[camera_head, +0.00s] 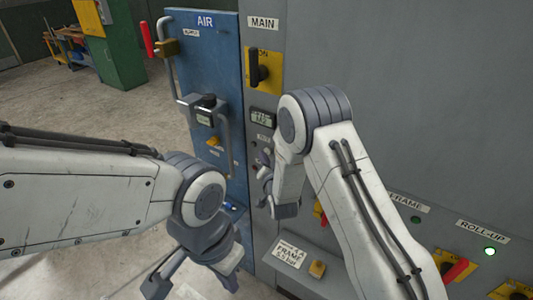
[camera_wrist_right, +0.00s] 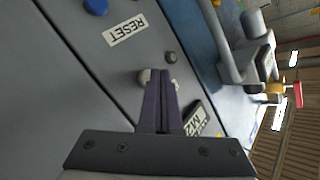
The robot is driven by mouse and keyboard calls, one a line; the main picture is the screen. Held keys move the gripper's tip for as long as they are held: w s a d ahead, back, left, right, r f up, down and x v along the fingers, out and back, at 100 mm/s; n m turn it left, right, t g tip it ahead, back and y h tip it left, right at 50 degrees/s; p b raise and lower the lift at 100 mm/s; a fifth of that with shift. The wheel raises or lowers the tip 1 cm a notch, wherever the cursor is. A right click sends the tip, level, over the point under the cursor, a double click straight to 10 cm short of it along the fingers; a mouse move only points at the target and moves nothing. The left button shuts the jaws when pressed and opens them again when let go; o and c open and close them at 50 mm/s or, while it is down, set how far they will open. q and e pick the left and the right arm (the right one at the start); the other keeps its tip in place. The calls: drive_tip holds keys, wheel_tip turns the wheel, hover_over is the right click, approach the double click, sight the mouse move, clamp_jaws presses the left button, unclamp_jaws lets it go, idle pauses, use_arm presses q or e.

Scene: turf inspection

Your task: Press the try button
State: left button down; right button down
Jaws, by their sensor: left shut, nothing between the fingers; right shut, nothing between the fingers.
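No try label can be read for certain. In the right wrist view, a pale round button (camera_wrist_right: 145,77) on the grey panel is partly hidden behind the fingertips of my right gripper (camera_wrist_right: 160,82). A small dark button (camera_wrist_right: 170,57) is just beyond them. In the head view, my right gripper (camera_head: 264,172) is close to the grey panel, below a small label (camera_head: 265,138). I cannot tell whether it touches. It is shut and empty. My left gripper (camera_head: 165,282) is low at the bottom, shut and empty, away from the panel.
A RESET label (camera_wrist_right: 126,29) and blue button (camera_wrist_right: 96,7) are on the panel. A small display (camera_head: 262,117) sits under the MAIN yellow-backed switch (camera_head: 263,68). The blue AIR panel (camera_head: 215,70) has protruding handles at left. A lower console with FRAME and ROLL-UP (camera_head: 482,231) controls extends right.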

drive_tip(key=shift+w+d, duration=0.35)
drive_tip(key=shift+w, duration=0.1)
idle(0.7)
idle(0.4)
drive_tip(key=shift+s+a+b, duration=0.5)
drive_tip(key=shift+s+a, duration=0.05)
drive_tip(key=shift+s, duration=0.2)
drive_tip(key=s+a, duration=0.1)
drive_tip(key=s, duration=0.1)
drive_tip(key=s+a+b, duration=0.1)
drive_tip(key=s+a, duration=0.1)
idle(0.7)
